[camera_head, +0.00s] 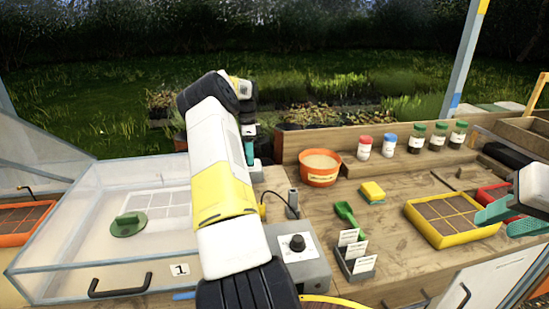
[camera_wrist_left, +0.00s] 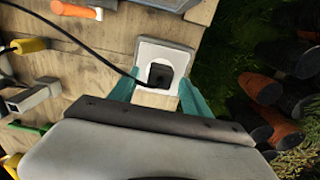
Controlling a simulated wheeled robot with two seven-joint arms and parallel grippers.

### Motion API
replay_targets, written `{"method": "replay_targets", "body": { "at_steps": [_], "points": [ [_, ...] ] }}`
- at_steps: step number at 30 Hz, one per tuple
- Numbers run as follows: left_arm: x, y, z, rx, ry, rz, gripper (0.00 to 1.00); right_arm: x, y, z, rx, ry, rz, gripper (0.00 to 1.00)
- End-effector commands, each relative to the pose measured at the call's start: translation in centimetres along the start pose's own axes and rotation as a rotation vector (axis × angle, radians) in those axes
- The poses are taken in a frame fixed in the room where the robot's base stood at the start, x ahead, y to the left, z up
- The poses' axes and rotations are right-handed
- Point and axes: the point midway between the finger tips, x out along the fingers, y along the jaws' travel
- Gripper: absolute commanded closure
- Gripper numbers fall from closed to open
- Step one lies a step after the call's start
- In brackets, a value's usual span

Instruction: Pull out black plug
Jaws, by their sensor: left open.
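The black plug (camera_wrist_left: 160,75) sits in a pale square socket plate (camera_wrist_left: 178,54) at the wooden table's edge in the left wrist view. A black cable (camera_wrist_left: 85,46) runs in from the upper left towards it. My left gripper (camera_wrist_left: 157,88) is open, its teal fingers on either side of the plug; I cannot tell whether they touch it. In the head view my left gripper (camera_head: 250,152) is at the table's far edge, and my arm hides the plug there. My right gripper (camera_head: 497,222) is open and empty, over the right side beside the yellow tray.
A clear-lidded box (camera_head: 75,245) stands left of my arm. A grey control box (camera_head: 297,258) with a black knob is to its right. An orange pot (camera_head: 320,175), a yellow seed tray (camera_head: 428,233) and several jars (camera_head: 417,138) stand on the table (camera_head: 390,275).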

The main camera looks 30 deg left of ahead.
Motion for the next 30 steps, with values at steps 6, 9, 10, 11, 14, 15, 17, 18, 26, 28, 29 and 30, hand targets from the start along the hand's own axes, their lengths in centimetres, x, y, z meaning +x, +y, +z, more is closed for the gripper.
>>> {"method": "replay_targets", "body": {
  "at_steps": [6, 9, 10, 11, 14, 15, 17, 18, 26, 28, 29, 30],
  "points": [
    [1.6, 0.0, 0.0, 0.000, 0.000, -0.001, 0.44, 0.0, 0.0, 0.0, 0.000, 0.000, 0.000, 0.64],
    [1.9, 0.0, 0.0, 0.000, 0.000, -0.002, 0.44, 0.0, 0.0, 0.0, 0.000, 0.000, 0.000, 0.64],
    [1.9, 0.0, 0.0, 0.000, 0.000, -0.002, 0.44, 0.0, 0.0, 0.0, 0.000, 0.000, 0.000, 0.64],
    [2.0, 0.0, 0.0, 0.000, 0.000, -0.002, 0.44, 0.0, 0.0, 0.0, 0.000, 0.000, 0.000, 0.64],
    [2.0, 0.0, 0.0, 0.000, 0.000, -0.002, 0.44, 0.0, 0.0, 0.0, 0.000, 0.000, 0.000, 0.64],
    [2.0, 0.0, 0.0, 0.000, 0.000, -0.002, 0.44, 0.0, 0.0, 0.0, 0.000, 0.000, 0.000, 0.64],
    [2.0, 0.0, 0.0, 0.000, 0.000, -0.001, 0.44, 0.0, 0.0, 0.0, 0.000, 0.000, 0.000, 0.64],
    [2.0, 0.0, 0.0, 0.000, 0.000, -0.001, 0.44, 0.0, 0.0, 0.0, 0.000, 0.000, 0.000, 0.64],
    [1.9, 0.0, 0.0, 0.000, -0.001, -0.002, 0.44, 0.0, 0.0, 0.0, 0.000, 0.000, 0.000, 0.64],
    [2.0, 0.0, 0.0, -0.001, -0.001, -0.001, 0.44, 0.0, 0.0, 0.0, 0.000, 0.000, 0.000, 0.64],
    [2.0, 0.0, 0.0, -0.001, 0.000, -0.001, 0.44, 0.0, 0.0, 0.0, 0.000, 0.000, 0.000, 0.64],
    [2.0, 0.0, 0.0, -0.001, 0.000, -0.001, 0.44, 0.0, 0.0, 0.0, 0.000, 0.000, 0.000, 0.64]
  ]
}}
